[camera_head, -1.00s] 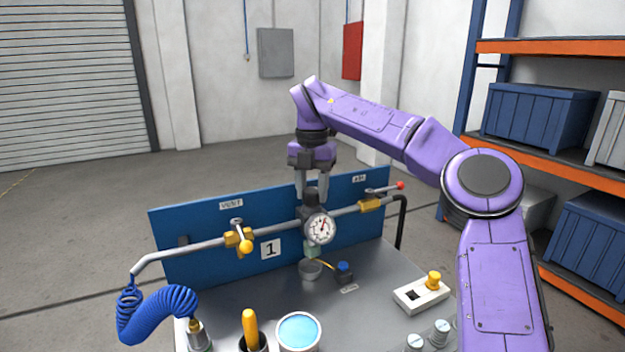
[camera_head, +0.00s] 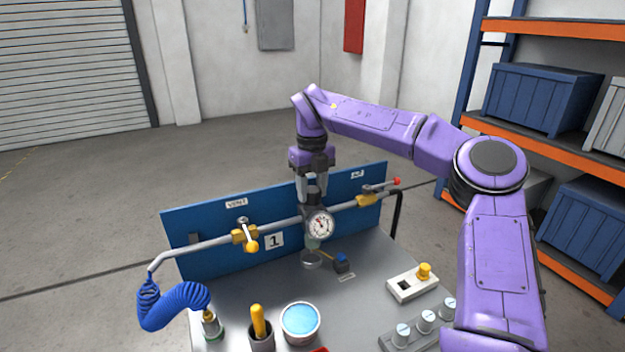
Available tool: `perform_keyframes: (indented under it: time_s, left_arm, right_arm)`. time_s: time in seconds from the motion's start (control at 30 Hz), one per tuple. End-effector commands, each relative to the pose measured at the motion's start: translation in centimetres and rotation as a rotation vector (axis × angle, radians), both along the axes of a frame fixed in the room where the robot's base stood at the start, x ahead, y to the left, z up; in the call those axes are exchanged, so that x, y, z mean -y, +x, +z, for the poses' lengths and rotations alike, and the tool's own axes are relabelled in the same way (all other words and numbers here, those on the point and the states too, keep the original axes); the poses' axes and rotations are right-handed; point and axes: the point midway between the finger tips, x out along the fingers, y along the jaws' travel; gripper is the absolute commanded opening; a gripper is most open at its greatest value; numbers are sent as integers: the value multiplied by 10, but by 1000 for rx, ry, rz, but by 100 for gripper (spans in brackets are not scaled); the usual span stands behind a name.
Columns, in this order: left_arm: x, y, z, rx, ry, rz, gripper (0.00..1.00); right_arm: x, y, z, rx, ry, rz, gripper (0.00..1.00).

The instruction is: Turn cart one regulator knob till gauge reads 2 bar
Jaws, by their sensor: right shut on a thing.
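The cart panel carries a "1" label (camera_head: 273,241). A grey pipe runs along the blue panel (camera_head: 205,222). The round white gauge (camera_head: 320,224) sits on the front of the regulator in mid-pipe; its needle is too small to read surely. The dark regulator knob (camera_head: 313,200) is on top, just above the gauge. My right gripper (camera_head: 314,192) reaches down from above and is shut on the knob, its fingers covering part of it. My left gripper is out of view.

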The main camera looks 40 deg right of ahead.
Motion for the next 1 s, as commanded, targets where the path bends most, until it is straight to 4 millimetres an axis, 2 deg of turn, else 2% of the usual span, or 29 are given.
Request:
perform_keyframes:
  time_s: [0.23, 0.77, 0.8, 0.87, 0.9, 1.0]
  left_arm:
    - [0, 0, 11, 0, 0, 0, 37]
    - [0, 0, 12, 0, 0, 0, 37]
    - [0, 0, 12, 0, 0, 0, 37]
    - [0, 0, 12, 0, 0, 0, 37]
    - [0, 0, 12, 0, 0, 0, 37]
    - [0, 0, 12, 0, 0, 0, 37]
  right_arm:
    - [0, 1, 2, 5, -2, 82, 13]
    - [0, 1, 1, 5, -2, 107, 13]
    - [0, 1, 1, 5, -2, 107, 46]
    - [0, 1, 1, 5, -2, 107, 66]
    - [0, 1, 1, 4, -2, 106, 69]
    - [0, 1, 1, 3, -2, 106, 69]
